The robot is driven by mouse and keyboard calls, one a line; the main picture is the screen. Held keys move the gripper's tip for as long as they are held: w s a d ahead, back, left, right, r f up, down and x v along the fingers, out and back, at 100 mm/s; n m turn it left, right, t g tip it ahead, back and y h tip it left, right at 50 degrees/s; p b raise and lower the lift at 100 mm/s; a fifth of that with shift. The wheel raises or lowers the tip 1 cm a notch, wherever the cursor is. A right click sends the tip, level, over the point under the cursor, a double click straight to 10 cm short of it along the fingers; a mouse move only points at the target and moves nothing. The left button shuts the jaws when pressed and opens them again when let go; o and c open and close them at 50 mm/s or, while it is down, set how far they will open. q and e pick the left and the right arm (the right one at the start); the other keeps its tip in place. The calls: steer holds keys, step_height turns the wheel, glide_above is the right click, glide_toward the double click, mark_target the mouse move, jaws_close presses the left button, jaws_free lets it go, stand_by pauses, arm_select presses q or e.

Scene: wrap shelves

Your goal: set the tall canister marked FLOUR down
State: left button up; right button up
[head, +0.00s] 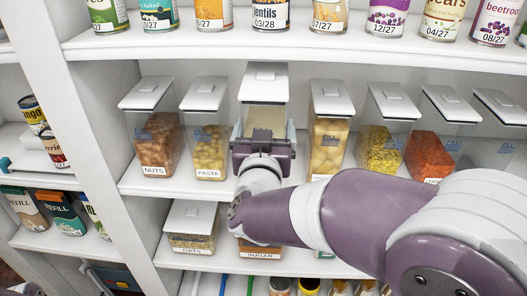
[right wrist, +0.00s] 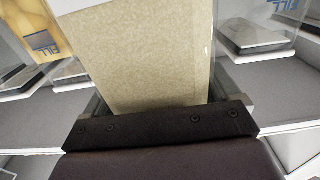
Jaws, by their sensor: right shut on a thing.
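A tall clear canister with a white lid (head: 264,78) and pale cream contents is in my right gripper (head: 264,134), on the middle shelf level in the head view. My right gripper is shut on its sides. The canister (right wrist: 150,55) fills the middle of the right wrist view, between the fingers. Its label and base are hidden behind my gripper, so I cannot read FLOUR or tell whether it touches the shelf. Its lid shows higher than the neighbouring lids.
The PASTA canister (head: 208,150) stands to its left, with the NUTS canister (head: 158,150) beyond. An unreadable canister (head: 328,140) stands to its right, then yellow (head: 380,148) and orange-filled (head: 428,152) ones. Cans line the upper shelf (head: 230,41). OATS (head: 192,240) and SUGAR (head: 262,255) canisters are below.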

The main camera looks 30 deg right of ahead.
steer(key=shift+w+d+f+p, duration=0.3)
steer(key=shift+w+d+f, duration=0.35)
steer(key=shift+w, duration=0.65)
steer(key=shift+w+d+f+p, duration=0.35)
steer(key=shift+w+d, duration=0.6)
steer(key=shift+w, duration=0.35)
steer(key=shift+w+d+f+p, duration=0.25)
steer(key=shift+w+d+f, duration=0.45)
steer(key=shift+w, duration=0.6)
step_height(320, 180, down, 3)
steer(key=shift+d+r+p, duration=0.1)
steer(key=shift+p, duration=0.7)
steer(key=shift+w+d+f, duration=0.1)
steer(key=shift+w+f, duration=0.15)
steer(key=shift+f, duration=0.1)
steer(key=shift+s+f, duration=0.1)
